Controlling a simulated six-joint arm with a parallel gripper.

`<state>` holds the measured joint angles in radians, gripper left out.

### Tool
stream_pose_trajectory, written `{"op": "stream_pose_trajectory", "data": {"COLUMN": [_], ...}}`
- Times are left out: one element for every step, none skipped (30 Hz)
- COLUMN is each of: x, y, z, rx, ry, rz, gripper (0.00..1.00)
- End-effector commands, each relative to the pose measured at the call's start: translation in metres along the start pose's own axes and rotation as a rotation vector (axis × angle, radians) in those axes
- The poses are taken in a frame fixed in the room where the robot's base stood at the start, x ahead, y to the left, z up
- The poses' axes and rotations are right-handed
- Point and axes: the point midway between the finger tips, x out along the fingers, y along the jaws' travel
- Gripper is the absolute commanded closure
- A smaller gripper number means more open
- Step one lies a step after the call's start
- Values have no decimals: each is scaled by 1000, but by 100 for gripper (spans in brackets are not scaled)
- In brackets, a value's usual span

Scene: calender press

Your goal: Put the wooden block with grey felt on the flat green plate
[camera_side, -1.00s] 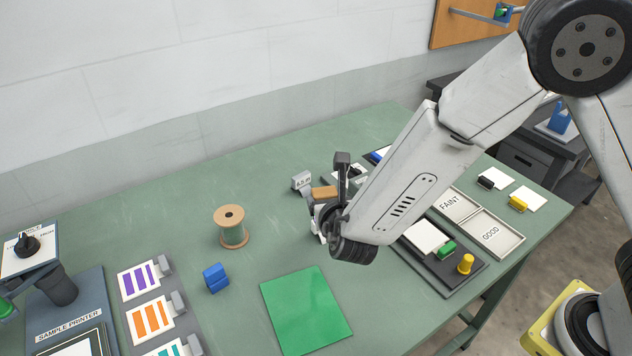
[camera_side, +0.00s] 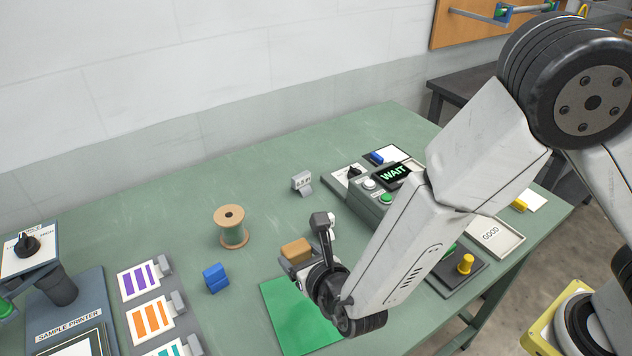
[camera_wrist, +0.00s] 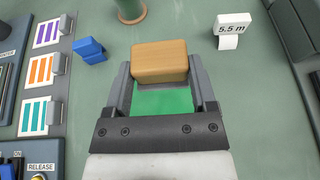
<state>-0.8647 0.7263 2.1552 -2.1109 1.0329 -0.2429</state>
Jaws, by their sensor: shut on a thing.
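The wooden block (camera_side: 296,250) is light brown and is held between the fingers of my gripper (camera_side: 304,262). It also shows in the wrist view (camera_wrist: 160,62), where my gripper (camera_wrist: 161,78) is shut on its two sides. Its underside is not clearly visible, and I cannot make out the grey felt in the wrist view. The flat green plate (camera_side: 285,318) lies on the table below my gripper, partly hidden by it. In the wrist view the plate (camera_wrist: 160,101) shows between the fingers. The block is above the plate's far edge, apparently still in the air.
A blue block (camera_side: 215,278) stands left of the plate, and a spool (camera_side: 232,228) stands behind it. A small "5.5 m" sign (camera_wrist: 231,28) is at the back. A control box (camera_side: 378,200) showing WAIT is at the right. Colour sample cards (camera_side: 150,318) lie at the left.

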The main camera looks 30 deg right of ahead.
Motion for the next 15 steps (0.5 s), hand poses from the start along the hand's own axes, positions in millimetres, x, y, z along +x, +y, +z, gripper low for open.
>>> {"op": "stream_pose_trajectory", "data": {"x": [-5,-6,-9,-10,-10,-11,-11,-12,-11,-11,-11,-10,-10,-9,-8], "y": [6,8,11,12,13,14,14,15,15,14,14,14,14,14,14], "z": [-5,-6,-8,-10,-10,-11,-11,-11,-12,-12,-12,-14,-15,-17,-20], "rx": [-10,-13,-17,-18,-19,-20,-20,-20,-20,-20,-21,-21,-22,-22,-23], "ry": [1,1,1,1,1,1,1,1,1,1,1,2,2,2,2], "rz": [20,30,41,47,51,54,56,56,56,56,55,55,54,54,54], "gripper": [86,86,86,86,86,86,86,86,86,86,86,86,86,86,86]}}
